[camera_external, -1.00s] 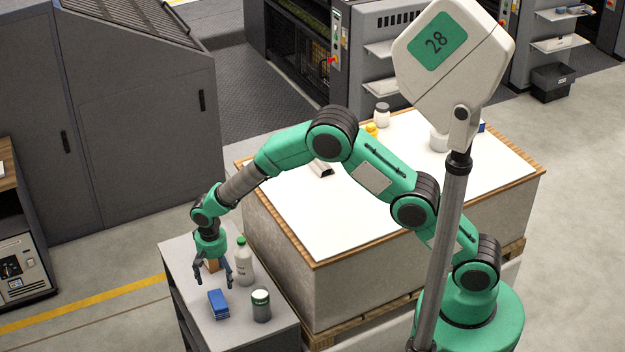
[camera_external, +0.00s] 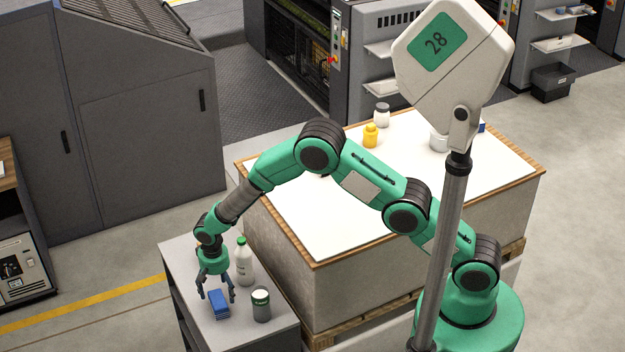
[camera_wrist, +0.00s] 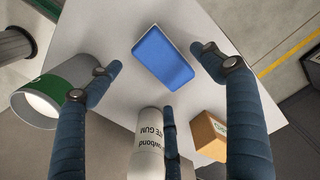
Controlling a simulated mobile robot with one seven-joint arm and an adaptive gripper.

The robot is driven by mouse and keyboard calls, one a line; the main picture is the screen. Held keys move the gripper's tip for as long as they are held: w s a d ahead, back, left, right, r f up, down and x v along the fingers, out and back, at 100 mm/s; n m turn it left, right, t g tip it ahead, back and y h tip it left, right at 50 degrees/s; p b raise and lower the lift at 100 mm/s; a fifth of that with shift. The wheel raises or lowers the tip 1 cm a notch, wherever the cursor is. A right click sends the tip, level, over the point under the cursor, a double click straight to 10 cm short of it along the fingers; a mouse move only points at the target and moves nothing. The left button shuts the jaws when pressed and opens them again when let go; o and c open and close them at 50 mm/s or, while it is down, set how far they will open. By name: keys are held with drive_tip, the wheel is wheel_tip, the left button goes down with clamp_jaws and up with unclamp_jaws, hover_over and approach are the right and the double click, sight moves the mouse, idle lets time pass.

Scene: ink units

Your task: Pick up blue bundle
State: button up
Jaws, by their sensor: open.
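The blue bundle (camera_external: 218,303) is a small flat block lying on the grey cabinet top. In the wrist view the blue bundle (camera_wrist: 163,57) lies beyond and between the spread fingers, apart from them. My gripper (camera_external: 217,298) is open and empty, pointing down just above the bundle. It also shows in the wrist view (camera_wrist: 158,65), with two fingers at the sides and a third low in the middle. In the external view the fingers partly overlap the bundle, so the exact height gap is hard to tell.
A white bottle with a green cap (camera_external: 243,262) and a green-and-grey can (camera_external: 261,305) stand close to the bundle. A cardboard box (camera_wrist: 209,135) sits near the right finger in the wrist view. A large white-topped pallet stack (camera_external: 330,215) stands beside the cabinet.

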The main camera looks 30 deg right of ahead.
sight(221, 299)
drive_tip(key=shift+f, duration=0.55)
drive_tip(key=shift+w+f, duration=0.2)
drive_tip(key=shift+f, duration=2.45)
drive_tip(key=c, duration=1.3)
